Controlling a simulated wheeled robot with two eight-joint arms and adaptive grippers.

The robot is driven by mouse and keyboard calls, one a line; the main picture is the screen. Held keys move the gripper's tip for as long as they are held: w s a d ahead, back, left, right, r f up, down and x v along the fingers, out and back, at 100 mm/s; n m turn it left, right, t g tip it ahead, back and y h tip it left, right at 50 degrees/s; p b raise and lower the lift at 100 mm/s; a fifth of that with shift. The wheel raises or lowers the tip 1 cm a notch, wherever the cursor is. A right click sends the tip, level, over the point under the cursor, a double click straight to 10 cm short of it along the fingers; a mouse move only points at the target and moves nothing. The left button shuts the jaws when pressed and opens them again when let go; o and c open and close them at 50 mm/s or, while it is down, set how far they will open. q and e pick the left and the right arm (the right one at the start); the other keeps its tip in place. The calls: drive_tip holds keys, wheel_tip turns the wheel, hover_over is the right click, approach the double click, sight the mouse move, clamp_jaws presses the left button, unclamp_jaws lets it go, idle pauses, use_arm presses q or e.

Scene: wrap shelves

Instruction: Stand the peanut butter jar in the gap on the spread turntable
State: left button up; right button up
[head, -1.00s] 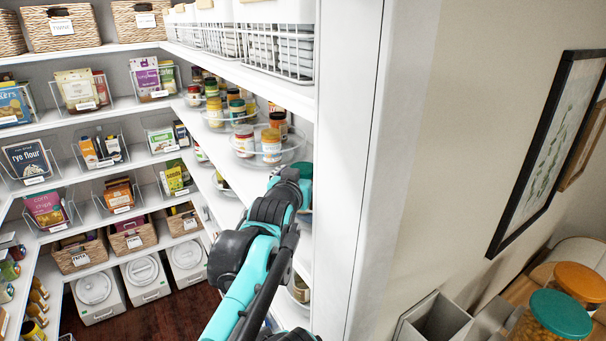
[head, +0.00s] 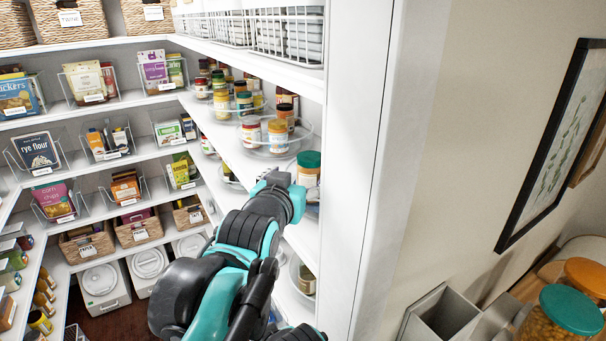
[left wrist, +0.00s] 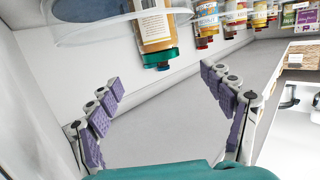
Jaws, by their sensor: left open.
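A jar with a green lid and tan contents (head: 308,163) stands at the near end of the shelf, just beyond my left wrist; its label is too small to read. In the left wrist view, where things appear upside down, a green-lidded jar (left wrist: 157,28) stands at a clear turntable rim (left wrist: 85,38). My left gripper (left wrist: 161,82) is open and empty, its padded fingers apart with that jar ahead of them, not between them. In the head view its fingers are hidden by my wrist. A clear turntable (head: 259,151) behind holds several jars. My right gripper is not in view.
Several more jars (head: 222,100) stand farther along the shelf. A shelf with wire baskets (head: 287,33) is above, and a white upright panel (head: 362,150) bounds the right side.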

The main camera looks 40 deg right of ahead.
use_arm(q)
drive_tip(key=shift+s+a+r, duration=0.1)
drive_tip(key=shift+s+a, duration=0.15)
drive_tip(key=shift+a, duration=0.05)
drive_tip(key=w+a+f+n+y, duration=0.1)
drive_tip(key=a+f+n+y, duration=0.3)
drive_tip(key=a, duration=0.7)
drive_tip(key=w+a+f+y, duration=0.1)
drive_tip(key=w+a+f, duration=0.1)
drive_tip(key=a+f, duration=0.65)
drive_tip(key=w+a+f+n+y, duration=0.1)
drive_tip(key=a+f+n+y, duration=0.15)
drive_tip(key=a, duration=1.15)
drive_tip(key=s+a+f+n+g+y, duration=0.1)
drive_tip(key=s+a+f+n+y, duration=0.1)
drive_tip(key=s+a+f, duration=0.4)
drive_tip(key=s+a+f+n+g+y, duration=0.1)
drive_tip(key=s+a+f+g+y, duration=0.1)
drive_tip(key=s+a+f, duration=0.5)
drive_tip(key=a+f, duration=0.3)
drive_tip(key=a, duration=0.3)
drive_tip(key=shift+f+n+y, duration=0.35)
drive_tip(key=shift+s, duration=0.1)
